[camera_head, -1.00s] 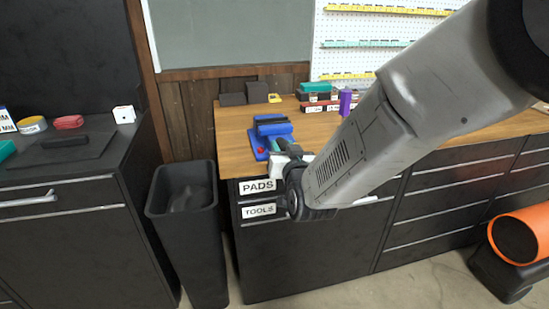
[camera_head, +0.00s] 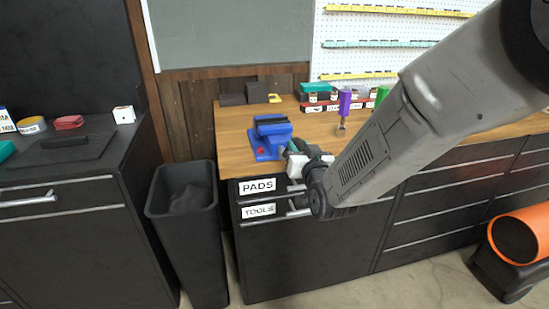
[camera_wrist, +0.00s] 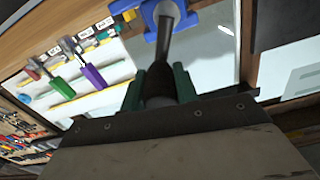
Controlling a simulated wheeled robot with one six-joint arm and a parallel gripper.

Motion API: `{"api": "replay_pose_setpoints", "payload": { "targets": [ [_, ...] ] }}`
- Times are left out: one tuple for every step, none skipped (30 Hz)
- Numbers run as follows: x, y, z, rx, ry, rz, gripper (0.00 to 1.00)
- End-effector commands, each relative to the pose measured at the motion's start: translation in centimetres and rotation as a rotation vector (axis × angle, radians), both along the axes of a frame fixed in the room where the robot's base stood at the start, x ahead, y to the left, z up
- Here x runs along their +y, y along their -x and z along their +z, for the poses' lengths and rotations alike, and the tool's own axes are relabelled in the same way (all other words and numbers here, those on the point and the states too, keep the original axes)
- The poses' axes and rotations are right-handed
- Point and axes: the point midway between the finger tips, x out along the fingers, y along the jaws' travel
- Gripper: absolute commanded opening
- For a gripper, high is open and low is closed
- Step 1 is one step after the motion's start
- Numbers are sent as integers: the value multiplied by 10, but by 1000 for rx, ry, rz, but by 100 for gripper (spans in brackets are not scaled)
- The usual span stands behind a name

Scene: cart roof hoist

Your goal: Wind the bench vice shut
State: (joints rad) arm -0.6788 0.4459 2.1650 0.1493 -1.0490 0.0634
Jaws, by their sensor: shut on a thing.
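The blue bench vice (camera_head: 270,137) stands at the left front corner of the wooden bench top (camera_head: 232,130). A small red spot (camera_head: 261,151) shows low on its front. Its blue body also shows at the top of the wrist view (camera_wrist: 150,14). My gripper (camera_head: 296,157) is at the bench's front edge, just right of and in front of the vice. In the wrist view, its green-padded fingers (camera_wrist: 159,88) are shut on the dark handle (camera_wrist: 162,62), which runs up to the vice. I cannot tell the width of the jaw gap.
Purple (camera_head: 344,104) and green (camera_head: 382,95) handled tools stand right of the vice. Small boxes (camera_head: 318,94) stand behind. Drawers labelled PADS (camera_head: 257,186) and TOOLS (camera_head: 258,210) lie below. A black bin (camera_head: 182,205) stands left of the bench.

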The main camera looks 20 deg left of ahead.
Motion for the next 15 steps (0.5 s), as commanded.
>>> {"api": "replay_pose_setpoints", "payload": {
  "targets": [
    [-6, -2, -10, 11, 8, -1, 12],
    [-9, -4, -12, 11, 8, -1, 12],
    [-12, -6, -15, 10, 9, -1, 12],
    [-14, -7, -17, 10, 9, -1, 12],
    [-16, -8, -18, 11, 8, 0, 12],
    [-17, -9, -19, 10, 7, 1, 12],
    [-17, -9, -19, 10, 7, 2, 12],
    [-16, -9, -19, 9, 6, 3, 12],
    [-16, -9, -18, 9, 6, 3, 12],
    [-16, -8, -18, 8, 6, 2, 12],
    [-16, -8, -18, 8, 6, 2, 12],
    [-16, -8, -18, 8, 6, 3, 12],
    [-16, -9, -18, 8, 6, 3, 12],
    [-16, -9, -19, 8, 6, 3, 12],
    [-17, -9, -21, 8, 6, 3, 12]
  ]
}}
